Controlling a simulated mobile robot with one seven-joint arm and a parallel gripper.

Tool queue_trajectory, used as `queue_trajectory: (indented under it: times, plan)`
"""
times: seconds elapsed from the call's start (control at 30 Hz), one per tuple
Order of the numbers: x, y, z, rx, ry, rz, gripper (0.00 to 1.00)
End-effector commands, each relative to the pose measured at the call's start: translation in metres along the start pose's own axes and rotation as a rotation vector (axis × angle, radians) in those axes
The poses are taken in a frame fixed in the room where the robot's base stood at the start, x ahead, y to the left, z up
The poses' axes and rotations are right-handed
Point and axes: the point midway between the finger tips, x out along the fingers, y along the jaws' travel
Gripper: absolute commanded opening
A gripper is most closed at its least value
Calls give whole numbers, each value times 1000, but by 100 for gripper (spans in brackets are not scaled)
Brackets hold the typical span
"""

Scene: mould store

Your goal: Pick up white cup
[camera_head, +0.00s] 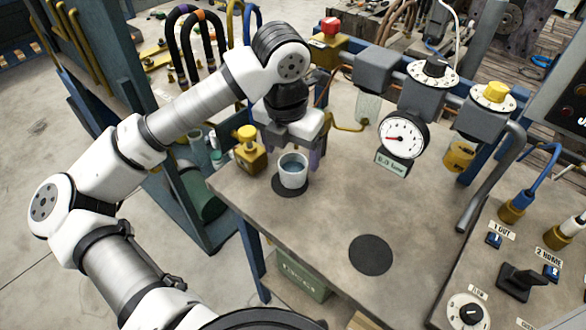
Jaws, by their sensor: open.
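The white cup (293,176) stands upright on a dark round pad at the left end of the workbench (322,215). It looks blue-grey inside. My gripper (291,158) is open just behind and above the cup. One purple-grey finger shows to the right of the cup, and another shows behind and to its left. From this view I cannot tell whether the fingers are around the cup or behind it, or whether they touch it.
A yellow valve (249,152) stands close left of the cup. A pressure gauge (403,134) and dial units (433,72) line the bench's back. A second dark pad (370,255) lies empty in front, with clear bench around it. A control panel (520,255) is at right.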

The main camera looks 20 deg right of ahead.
Motion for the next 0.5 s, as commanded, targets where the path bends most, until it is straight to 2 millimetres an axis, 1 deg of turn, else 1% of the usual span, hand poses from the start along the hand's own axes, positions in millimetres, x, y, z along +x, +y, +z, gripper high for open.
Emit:
queue_trajectory:
  times: [0.13, 0.23, 0.33, 0.5]
  plan:
    - [20, 1, 3, -1, 2, -4, 78]
    - [31, 1, 3, -1, 1, -3, 78]
    - [35, 1, 3, 0, -1, -1, 78]
    - [36, 1, 3, 0, -1, 0, 78]
